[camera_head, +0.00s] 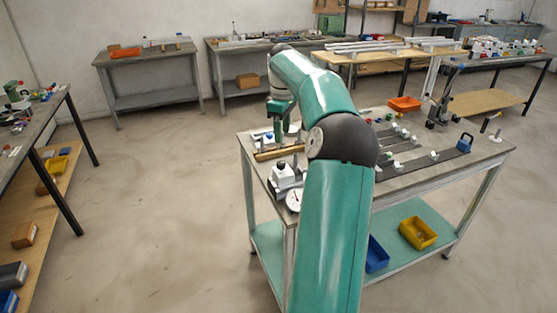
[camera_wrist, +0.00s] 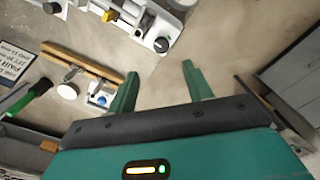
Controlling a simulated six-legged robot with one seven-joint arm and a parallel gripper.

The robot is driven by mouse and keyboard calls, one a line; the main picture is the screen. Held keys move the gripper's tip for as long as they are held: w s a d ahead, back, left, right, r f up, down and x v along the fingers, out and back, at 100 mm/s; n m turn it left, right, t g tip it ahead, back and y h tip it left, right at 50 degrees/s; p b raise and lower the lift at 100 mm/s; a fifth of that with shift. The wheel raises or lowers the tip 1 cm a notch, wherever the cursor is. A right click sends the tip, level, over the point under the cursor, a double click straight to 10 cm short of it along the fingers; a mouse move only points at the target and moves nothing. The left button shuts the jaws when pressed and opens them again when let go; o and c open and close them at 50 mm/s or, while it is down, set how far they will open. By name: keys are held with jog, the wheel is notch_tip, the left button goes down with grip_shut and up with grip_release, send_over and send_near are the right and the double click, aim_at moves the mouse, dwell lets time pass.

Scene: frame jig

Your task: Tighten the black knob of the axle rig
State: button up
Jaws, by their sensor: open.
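In the wrist view a black knob (camera_wrist: 161,45) with a pale mark sits at the end of a light grey and white rig (camera_wrist: 128,20) at the top. It lies just beyond the fingertips, apart from them in the picture. Another dark knob (camera_wrist: 52,8) shows at the upper left; I cannot tell if it belongs to the same rig. My gripper (camera_wrist: 160,70) is open, with nothing between its two green fingers. In the head view my gripper (camera_head: 284,128) is over the back left part of the workbench (camera_head: 400,178); my arm hides part of the bench.
In the wrist view a wooden bar (camera_wrist: 85,62), a white disc (camera_wrist: 67,91) and a green-handled tool (camera_wrist: 40,87) lie left of the fingers. In the head view a dial gauge (camera_head: 293,199) stands at the bench's near left corner. An orange tray (camera_head: 404,103) is farther back.

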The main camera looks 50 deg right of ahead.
aim_at(281, 163)
notch_tip(281, 163, down, 11)
jog(key=shift+a+f, duration=0.1)
jog(key=c, duration=1)
jog(key=shift+w, duration=0.1)
jog(key=shift+m, duration=0.3)
jog(key=m, duration=2.1)
jog(key=shift+m, duration=0.4)
